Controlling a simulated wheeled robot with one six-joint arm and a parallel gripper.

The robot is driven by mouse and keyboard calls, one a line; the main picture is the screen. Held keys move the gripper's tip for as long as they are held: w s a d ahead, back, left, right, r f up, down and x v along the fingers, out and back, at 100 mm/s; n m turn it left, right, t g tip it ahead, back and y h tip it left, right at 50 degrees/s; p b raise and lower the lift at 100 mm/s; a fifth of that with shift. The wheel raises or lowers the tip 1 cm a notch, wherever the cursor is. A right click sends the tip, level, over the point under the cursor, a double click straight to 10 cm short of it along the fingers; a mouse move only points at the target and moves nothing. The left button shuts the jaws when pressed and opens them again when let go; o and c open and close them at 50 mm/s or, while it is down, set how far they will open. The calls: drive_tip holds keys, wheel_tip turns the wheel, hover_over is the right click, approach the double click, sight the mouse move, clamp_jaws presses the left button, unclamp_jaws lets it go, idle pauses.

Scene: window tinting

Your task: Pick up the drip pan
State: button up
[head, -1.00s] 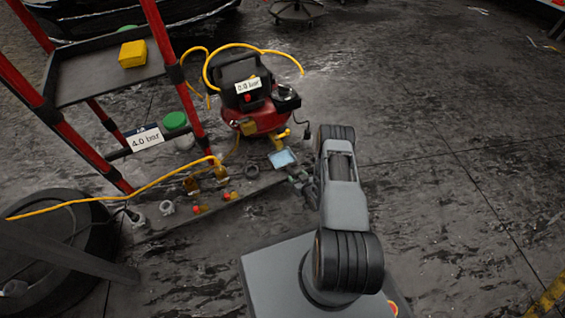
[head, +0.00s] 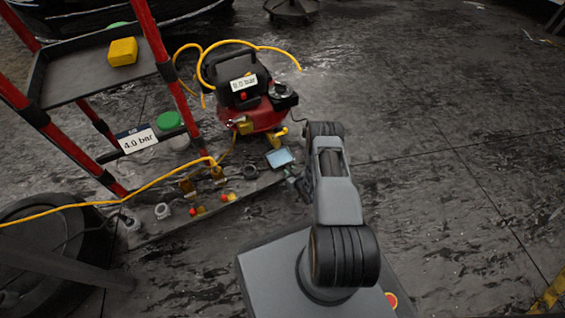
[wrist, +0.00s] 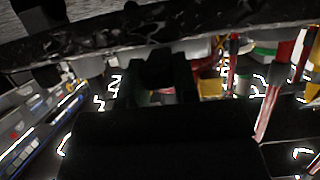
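The drip pan, which I take to be the small light-blue square tray (head: 280,158), lies on the dark floor in front of the red compressor (head: 258,117) in the head view. My gripper (head: 294,181) is low, just to the near right of the pan, and partly hidden by my own arm. I cannot tell whether it touches the pan. In the wrist view, my gripper's dark fingers (wrist: 161,75) stand apart with a gap between them. I cannot make out the pan in that dark view.
A red-posted cart (head: 160,50) with a yellow block (head: 123,52) stands at the left. A tire (head: 45,235) lies at lower left.

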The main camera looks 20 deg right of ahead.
drive_tip(key=shift+d, duration=0.1)
drive_tip(key=c, duration=0.4)
drive_tip(key=shift+r, duration=0.1)
